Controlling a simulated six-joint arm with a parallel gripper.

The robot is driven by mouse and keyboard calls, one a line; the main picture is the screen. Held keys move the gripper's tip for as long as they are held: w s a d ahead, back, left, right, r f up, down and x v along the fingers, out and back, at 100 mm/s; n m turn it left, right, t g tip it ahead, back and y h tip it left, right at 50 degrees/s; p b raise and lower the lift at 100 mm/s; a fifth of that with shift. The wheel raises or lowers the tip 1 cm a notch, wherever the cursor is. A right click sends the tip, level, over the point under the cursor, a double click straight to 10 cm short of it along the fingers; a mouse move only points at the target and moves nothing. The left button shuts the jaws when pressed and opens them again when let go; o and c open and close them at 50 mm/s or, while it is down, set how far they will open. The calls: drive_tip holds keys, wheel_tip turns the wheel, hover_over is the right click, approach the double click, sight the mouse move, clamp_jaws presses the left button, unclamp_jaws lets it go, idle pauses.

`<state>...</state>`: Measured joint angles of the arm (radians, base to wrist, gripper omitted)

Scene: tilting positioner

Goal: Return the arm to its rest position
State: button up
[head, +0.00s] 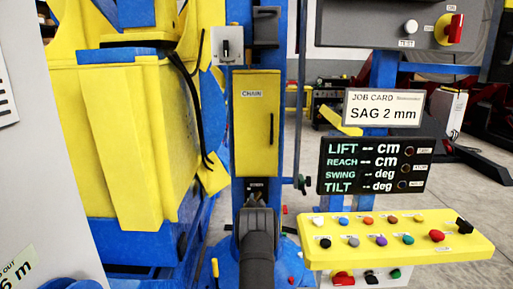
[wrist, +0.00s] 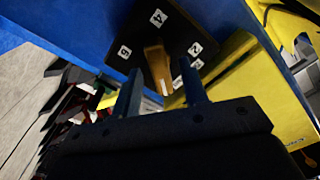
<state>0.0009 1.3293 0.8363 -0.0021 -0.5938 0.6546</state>
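My arm (head: 258,248) rises from the bottom middle of the head view, in front of the blue column. My gripper (wrist: 160,72) shows in the wrist view with its two dark fingers apart and nothing held between them. Beyond the fingers is a tan pointer knob (wrist: 158,66) on a black dial plate (wrist: 176,28) with white number tags. The knob appears in line with the gap between the fingertips; I cannot tell how far beyond them it is. In the head view the fingers cannot be made out.
A yellow box marked CHAIN (head: 256,125) is on the blue column above my arm. A yellow button panel (head: 390,240) and a black readout board (head: 375,167) stand to the right. A large yellow and blue machine (head: 130,140) fills the left.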

drive_tip(key=s, duration=1.4)
drive_tip(key=shift+s, duration=0.25)
drive_tip(key=shift+o, duration=0.4)
drive_tip(key=o, duration=1.1)
drive_tip(key=shift+o, duration=0.7)
drive_tip(key=s+d+f+g, duration=0.1)
drive_tip(key=s+d+f, duration=0.2)
drive_tip(key=s+f, duration=0.2)
drive_tip(key=s+d+f+g+y, duration=0.1)
drive_tip(key=s+d+f, duration=0.3)
drive_tip(key=f, duration=0.4)
drive_tip(key=shift+s+d+g, duration=0.15)
drive_tip(key=shift+s+g, duration=0.15)
drive_tip(key=shift+s, duration=0.2)
drive_tip(key=s+d+f+n, duration=0.1)
drive_tip(key=s+d+f, duration=0.2)
drive_tip(key=s+d, duration=0.5)
drive_tip(key=s+d+f+n, duration=0.1)
drive_tip(key=s+d+f, duration=0.1)
drive_tip(key=s+d, duration=0.5)
drive_tip(key=s+d+r+n+t+h, duration=0.1)
drive_tip(key=s+d+r+n, duration=0.2)
drive_tip(key=s+d, duration=0.65)
drive_tip(key=s+d+r+n+t, duration=0.2)
drive_tip(key=s+d+r, duration=0.1)
drive_tip(key=s+d, duration=0.65)
drive_tip(key=w, duration=1)
drive_tip(key=shift+w, duration=0.25)
